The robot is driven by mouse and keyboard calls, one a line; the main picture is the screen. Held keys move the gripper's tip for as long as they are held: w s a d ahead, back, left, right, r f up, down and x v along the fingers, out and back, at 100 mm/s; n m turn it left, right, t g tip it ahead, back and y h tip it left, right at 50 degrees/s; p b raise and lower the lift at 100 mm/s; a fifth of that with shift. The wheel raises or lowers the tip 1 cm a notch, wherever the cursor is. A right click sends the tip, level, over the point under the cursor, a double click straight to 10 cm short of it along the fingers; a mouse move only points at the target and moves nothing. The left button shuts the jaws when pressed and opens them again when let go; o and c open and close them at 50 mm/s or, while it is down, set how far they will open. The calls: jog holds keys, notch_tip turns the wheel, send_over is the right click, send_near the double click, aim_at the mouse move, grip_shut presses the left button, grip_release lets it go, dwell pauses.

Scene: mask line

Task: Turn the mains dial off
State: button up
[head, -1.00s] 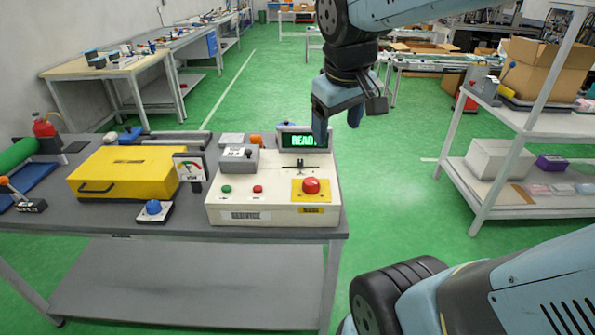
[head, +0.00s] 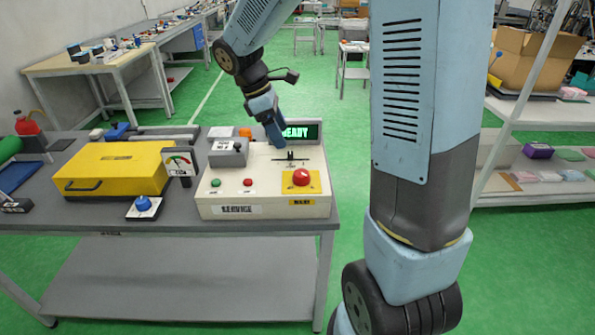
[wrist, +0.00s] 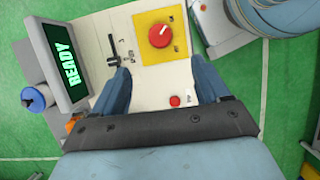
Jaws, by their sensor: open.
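The mains dial (head: 301,177) is a red round knob on a yellow plate (head: 318,188) at the front right of the cream control box (head: 225,211). In the wrist view the dial (wrist: 159,37) shows a white pointer mark on its face, with small markings around it too blurred to read. My gripper (wrist: 160,68) is open and empty, its two blue fingers apart. The dial lies beyond the fingertips, not between them. In the head view my gripper (head: 279,143) hangs over the back of the box, behind the dial, its fingers partly hidden.
A READY display (head: 303,132) stands at the box's back edge. A black lever (head: 290,157), a grey switch box (head: 228,152), a green button (head: 216,183) and a red button (head: 247,182) share the box. Left are a gauge (head: 180,163), blue knob (head: 143,204) and yellow case (head: 113,170).

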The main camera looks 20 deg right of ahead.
aim_at(299, 172)
jog(key=x, duration=1.4)
jog(key=shift+w, duration=0.15)
jog(key=shift+a, duration=0.1)
jog(key=c, duration=1)
